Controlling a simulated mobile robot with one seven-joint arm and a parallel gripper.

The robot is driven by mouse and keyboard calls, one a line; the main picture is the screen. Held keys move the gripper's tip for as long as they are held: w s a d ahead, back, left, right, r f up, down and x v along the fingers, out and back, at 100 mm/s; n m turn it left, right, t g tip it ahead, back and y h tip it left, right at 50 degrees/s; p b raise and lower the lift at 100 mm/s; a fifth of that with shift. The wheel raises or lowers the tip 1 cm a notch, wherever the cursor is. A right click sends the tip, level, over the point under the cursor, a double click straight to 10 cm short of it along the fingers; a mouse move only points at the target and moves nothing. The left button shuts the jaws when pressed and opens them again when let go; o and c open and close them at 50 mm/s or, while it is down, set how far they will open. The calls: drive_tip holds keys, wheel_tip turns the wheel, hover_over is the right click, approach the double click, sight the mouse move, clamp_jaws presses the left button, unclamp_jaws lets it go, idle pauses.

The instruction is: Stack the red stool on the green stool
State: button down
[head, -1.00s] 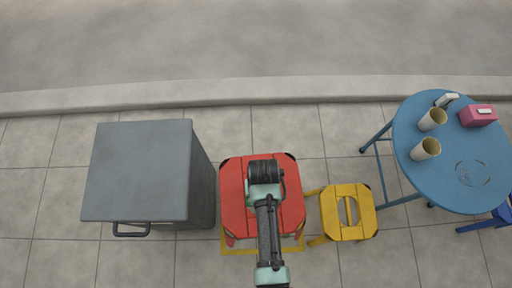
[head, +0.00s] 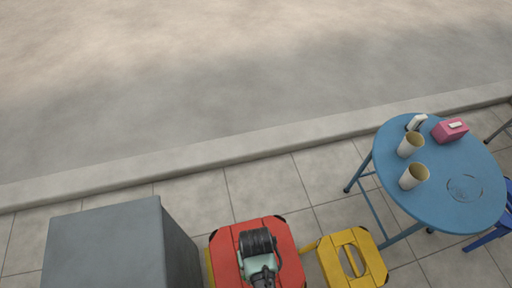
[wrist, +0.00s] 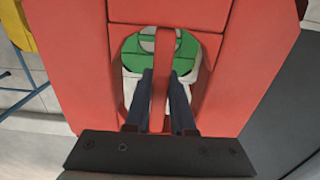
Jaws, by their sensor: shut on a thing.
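The red stool (head: 284,238) is at the bottom of the head view, between a grey box and a yellow stool. My gripper (head: 258,262) is over the middle of its seat; the fingers are hidden there. In the wrist view my gripper (wrist: 161,76) has a finger on each side of the narrow bar across the seat opening of the red stool (wrist: 245,60), shut on it. Part of the green stool (wrist: 186,50) shows through that opening, below the red seat. Its legs and most of its seat are hidden, and I cannot tell whether the two stools touch.
The yellow stool (head: 372,255) stands close to the right of the red one. The grey box (head: 105,245) is close on the left. A blue round table (head: 440,195) with two cups and a pink box is at the right. The pavement beyond the kerb (head: 250,147) is clear.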

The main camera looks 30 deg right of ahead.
drive_tip(key=shift+w+f+b, duration=0.1)
drive_tip(key=shift+f+b, duration=9.65)
drive_tip(key=shift+f, duration=1.35)
drive_tip(key=shift+f+b, duration=0.6)
drive_tip(key=shift+f, duration=0.1)
drive_tip(key=c, duration=0.7)
unclamp_jaws()
drive_tip(key=shift+s+a, duration=0.1)
drive_tip(key=shift+s, duration=0.15)
wheel_tip(320, 180, up, 14)
drive_tip(key=p, duration=0.8)
drive_tip(key=shift+w+r, duration=0.15)
drive_tip(key=shift+r, duration=0.1)
drive_tip(key=shift+r+p, duration=3.9)
drive_tip(key=shift+p, duration=0.9)
